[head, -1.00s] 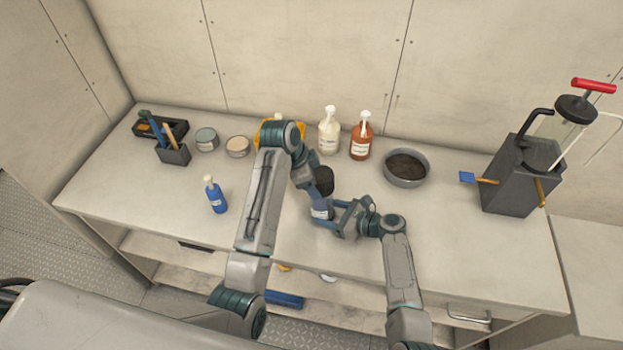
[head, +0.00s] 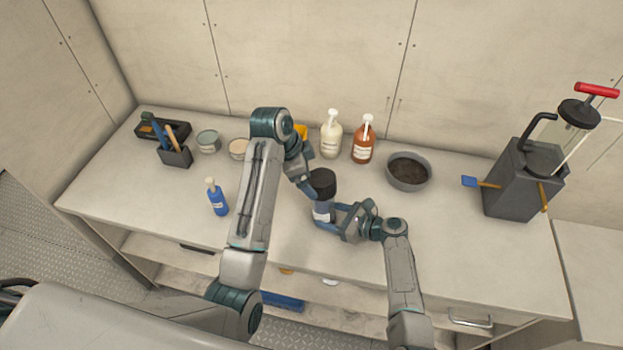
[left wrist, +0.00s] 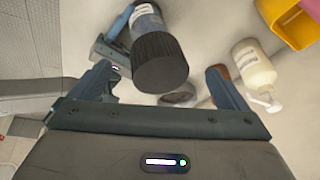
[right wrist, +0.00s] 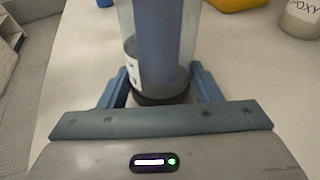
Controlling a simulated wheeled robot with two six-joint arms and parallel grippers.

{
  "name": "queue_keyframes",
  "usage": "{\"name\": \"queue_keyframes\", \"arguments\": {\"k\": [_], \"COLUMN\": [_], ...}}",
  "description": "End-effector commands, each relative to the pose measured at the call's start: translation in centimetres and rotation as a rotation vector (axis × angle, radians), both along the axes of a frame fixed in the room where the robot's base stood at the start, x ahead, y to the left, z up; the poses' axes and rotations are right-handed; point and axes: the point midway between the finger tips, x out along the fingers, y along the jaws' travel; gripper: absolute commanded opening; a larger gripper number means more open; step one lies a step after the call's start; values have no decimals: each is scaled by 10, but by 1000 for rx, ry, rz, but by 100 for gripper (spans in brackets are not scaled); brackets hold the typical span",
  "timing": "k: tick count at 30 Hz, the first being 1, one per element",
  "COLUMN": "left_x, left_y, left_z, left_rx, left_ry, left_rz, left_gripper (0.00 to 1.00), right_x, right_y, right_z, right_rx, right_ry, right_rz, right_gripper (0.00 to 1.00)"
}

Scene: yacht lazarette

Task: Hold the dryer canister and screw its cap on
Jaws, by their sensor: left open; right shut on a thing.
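The dryer canister (head: 322,210), a clear cylinder with blue inside and a white label, stands upright near the table's front. My right gripper (head: 332,218) is shut around its lower part, and the canister fills the space between the fingers in the right wrist view (right wrist: 158,45). The black ribbed cap (head: 322,182) sits on the canister's top; I cannot tell how tight it is. My left gripper (head: 308,187) is open just left of the cap. In the left wrist view the cap (left wrist: 160,62) appears between the spread fingers, apart from both.
A blue bottle (head: 217,199) stands to the left. A cream pump bottle (head: 331,136), an amber pump bottle (head: 363,142) and a grey bowl (head: 408,184) are behind. A yellow bin (head: 301,131) is partly hidden by my left arm. A dark pump box (head: 520,188) stands right.

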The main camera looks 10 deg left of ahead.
Motion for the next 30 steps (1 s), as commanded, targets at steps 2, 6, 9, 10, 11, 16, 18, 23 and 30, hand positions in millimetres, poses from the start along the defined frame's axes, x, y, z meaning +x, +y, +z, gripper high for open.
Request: {"name": "queue_keyframes", "arguments": {"k": [2,6,9,10,11,16,18,23,30], "left_x": [-2,-5,-5,-5,-5,-5,-5,-5,-5], "left_y": [4,7,8,8,8,8,8,8,8], "left_z": [11,21,23,23,23,23,23,23,23], "left_rx": [1,0,0,0,-1,0,0,0,0], "left_ry": [-3,0,1,1,2,1,1,1,1], "left_rz": [1,-1,0,0,-1,0,0,0,0], "left_gripper": [97,97,97,97,97,97,97,97,97], "right_x": [0,0,0,0,0,0,0,0,-2], "right_y": [0,0,0,0,0,0,0,0,-6], "right_z": [0,0,0,0,0,0,0,0,1], "right_rx": [1,0,0,0,0,0,0,0,-1], "right_ry": [0,0,0,0,0,0,0,0,0], "right_rz": [0,0,0,0,0,0,0,0,-1], "right_gripper": [17,17,17,17,17,68,82,83,83]}}
